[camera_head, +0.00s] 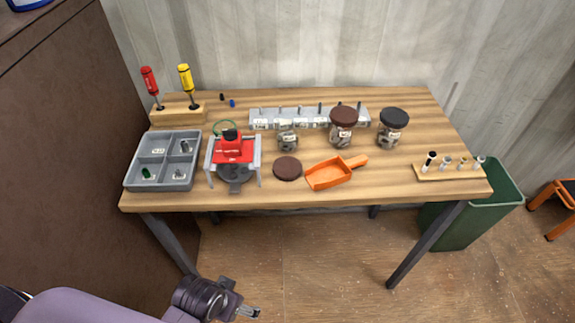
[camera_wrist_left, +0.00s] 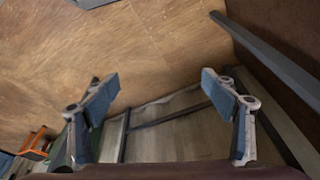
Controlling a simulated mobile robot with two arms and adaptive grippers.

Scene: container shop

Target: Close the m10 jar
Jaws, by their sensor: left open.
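Three clear jars stand on the wooden table: an open jar without a lid (camera_head: 288,135), a jar with a brown lid (camera_head: 342,129) and a jar with a black lid (camera_head: 392,129). Their labels are too small to read, so I cannot tell which is m10. A loose brown lid (camera_head: 287,168) lies flat on the table in front of the open jar. My left gripper (camera_head: 248,312) is low in front of the table, well away from the jars. In the left wrist view it is open and empty (camera_wrist_left: 161,88). My right gripper is not in view.
An orange scoop (camera_head: 330,174) lies right of the loose lid. A small wooden rack (camera_head: 449,171) and green bin (camera_head: 500,203) are at right.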

